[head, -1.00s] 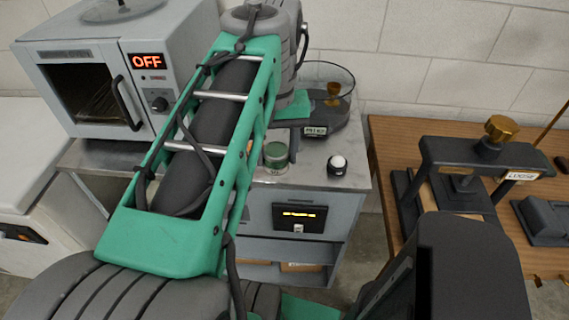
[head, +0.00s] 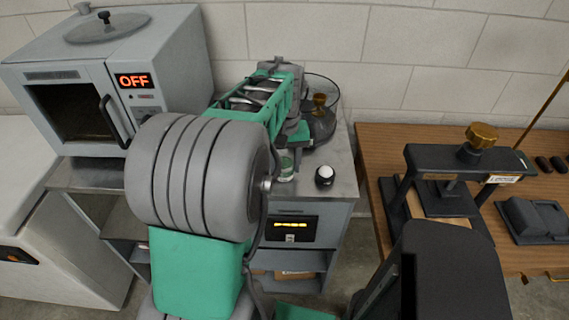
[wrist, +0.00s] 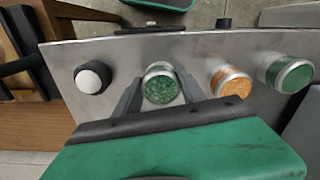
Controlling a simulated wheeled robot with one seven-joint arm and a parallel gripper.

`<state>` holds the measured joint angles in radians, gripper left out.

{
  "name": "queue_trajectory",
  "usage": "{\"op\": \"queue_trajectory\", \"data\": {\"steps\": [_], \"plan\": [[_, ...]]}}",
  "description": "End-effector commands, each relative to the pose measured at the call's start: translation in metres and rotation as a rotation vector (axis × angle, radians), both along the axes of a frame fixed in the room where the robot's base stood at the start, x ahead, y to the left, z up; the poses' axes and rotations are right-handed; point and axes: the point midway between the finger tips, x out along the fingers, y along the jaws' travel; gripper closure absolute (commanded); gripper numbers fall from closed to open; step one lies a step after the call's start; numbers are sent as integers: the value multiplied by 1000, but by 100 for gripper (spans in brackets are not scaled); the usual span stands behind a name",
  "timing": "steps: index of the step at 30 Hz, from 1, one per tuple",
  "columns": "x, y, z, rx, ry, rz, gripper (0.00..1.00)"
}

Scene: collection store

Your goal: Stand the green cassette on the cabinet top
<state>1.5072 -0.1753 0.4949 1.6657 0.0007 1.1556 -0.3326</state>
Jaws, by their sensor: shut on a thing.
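I take the green cassette to be the round container with a metal rim and speckled green top (wrist: 160,88). In the wrist view my gripper (wrist: 158,98) is shut on it, one dark finger at each side. A pale and green container shows below my gripper in the head view (head: 287,165), mostly hidden by my arm. The grey cabinet top (head: 343,180) lies under the gripper and also shows in the wrist view (wrist: 120,55). I cannot tell whether the cassette's base touches it.
An orange container (wrist: 231,85) and another green container (wrist: 289,73) stand in a row beside the held one. A black knob with a white cap (head: 324,177) is on the other side. A grey oven (head: 165,50) stands left, a wooden bench with a press (head: 465,165) right.

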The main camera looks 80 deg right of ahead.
Motion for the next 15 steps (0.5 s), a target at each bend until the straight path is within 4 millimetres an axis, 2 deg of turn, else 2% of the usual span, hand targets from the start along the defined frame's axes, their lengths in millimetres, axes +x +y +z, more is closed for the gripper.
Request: {"op": "queue_trajectory", "data": {"steps": [6,7,15], "plan": [[0,0,-4,1,0,0,95],[0,0,-3,1,0,0,50],[0,0,-3,1,0,0,31]]}}
